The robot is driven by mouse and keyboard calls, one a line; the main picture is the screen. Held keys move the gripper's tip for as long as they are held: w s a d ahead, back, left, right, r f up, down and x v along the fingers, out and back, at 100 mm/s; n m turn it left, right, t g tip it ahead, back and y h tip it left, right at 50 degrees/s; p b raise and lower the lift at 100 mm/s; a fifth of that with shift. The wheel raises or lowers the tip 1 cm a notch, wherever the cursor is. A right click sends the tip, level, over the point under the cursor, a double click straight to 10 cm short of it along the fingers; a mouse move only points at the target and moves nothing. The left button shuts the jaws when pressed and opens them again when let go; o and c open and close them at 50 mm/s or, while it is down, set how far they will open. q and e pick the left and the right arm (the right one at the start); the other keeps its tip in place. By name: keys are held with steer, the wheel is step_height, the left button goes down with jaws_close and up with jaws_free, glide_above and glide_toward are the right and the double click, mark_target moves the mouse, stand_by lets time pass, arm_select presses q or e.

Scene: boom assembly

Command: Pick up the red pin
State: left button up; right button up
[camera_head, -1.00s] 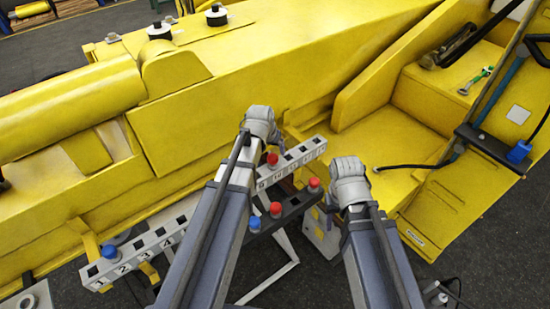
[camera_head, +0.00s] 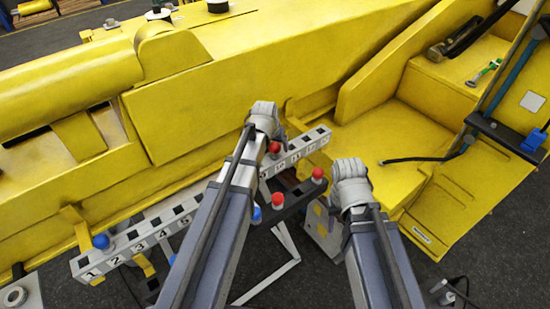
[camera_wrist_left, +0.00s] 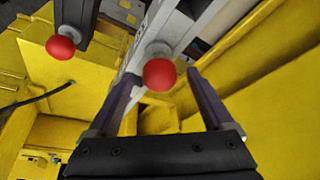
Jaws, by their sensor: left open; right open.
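A red pin (camera_head: 274,148) stands in the numbered grey rack (camera_head: 324,133), close to my left gripper (camera_head: 266,128). In the left wrist view, a red round-headed pin (camera_wrist_left: 160,75) lies between the spread fingers of the left gripper (camera_wrist_left: 163,78), with gaps on both sides. Two more red pins, one nearer (camera_head: 278,199) and one farther right (camera_head: 317,174), stand in the dark holder (camera_head: 297,196). One of these shows in the wrist view (camera_wrist_left: 60,47). My right gripper (camera_head: 349,182) is right of the holder, empty; its fingers are mostly hidden.
Blue pins stand in the rack's left end (camera_head: 101,241) and in the dark holder (camera_head: 256,215). The large yellow boom (camera_head: 220,90) rises behind the rack. A yellow step structure (camera_head: 390,140) is at the right.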

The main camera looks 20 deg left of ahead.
arm_select(q)
steer(key=shift+w+f, duration=0.2)
steer(key=shift+f, duration=0.45)
steer(key=shift+r, duration=0.1)
jaws_close()
